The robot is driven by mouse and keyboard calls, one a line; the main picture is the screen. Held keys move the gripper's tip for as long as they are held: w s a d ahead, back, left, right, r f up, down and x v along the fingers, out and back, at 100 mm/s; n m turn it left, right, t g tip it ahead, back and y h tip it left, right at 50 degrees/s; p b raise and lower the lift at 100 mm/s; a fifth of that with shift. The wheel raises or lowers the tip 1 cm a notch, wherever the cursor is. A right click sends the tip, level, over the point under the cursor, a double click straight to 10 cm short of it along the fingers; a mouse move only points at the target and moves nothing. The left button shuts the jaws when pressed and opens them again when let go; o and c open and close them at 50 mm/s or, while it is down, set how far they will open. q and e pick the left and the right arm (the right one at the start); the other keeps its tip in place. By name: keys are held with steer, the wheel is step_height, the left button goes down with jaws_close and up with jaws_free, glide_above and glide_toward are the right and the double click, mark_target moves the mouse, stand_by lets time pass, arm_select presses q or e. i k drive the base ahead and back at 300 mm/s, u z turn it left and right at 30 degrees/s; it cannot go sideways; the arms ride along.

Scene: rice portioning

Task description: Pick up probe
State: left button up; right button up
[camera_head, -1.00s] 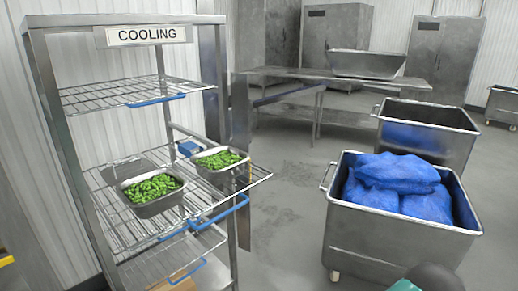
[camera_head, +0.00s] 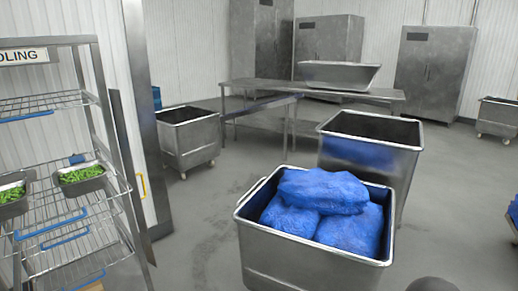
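I cannot make out a probe for certain. A small blue object (camera_head: 76,158) sits at the back of the middle wire shelf of the cooling rack (camera_head: 120,165) on the left; it is too small to tell what it is. In front of it stands a metal pan (camera_head: 83,187) of green vegetables, and a second pan (camera_head: 12,208) of green vegetables is cut by the left edge. Neither gripper shows. A dark rounded shape at the bottom edge is too little in view to identify.
A metal bin (camera_head: 310,262) with blue bags (camera_head: 322,190) stands close in front. An empty-looking bin (camera_head: 368,128) is behind it, and another bin (camera_head: 190,140) stands at the back left. A metal table (camera_head: 245,84) is behind. Grey floor (camera_head: 200,225) is clear between rack and front bin.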

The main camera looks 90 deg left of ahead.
mark_target(76, 160)
steer(key=z, duration=0.15)
steer(key=i, duration=1)
steer(key=u, duration=1.75)
steer(key=i, duration=0.25)
steer(key=u, duration=2.25)
steer(key=k, duration=0.4)
steer(key=u, duration=0.4)
steer(key=i, duration=1.4)
steer(key=z, duration=0.4)
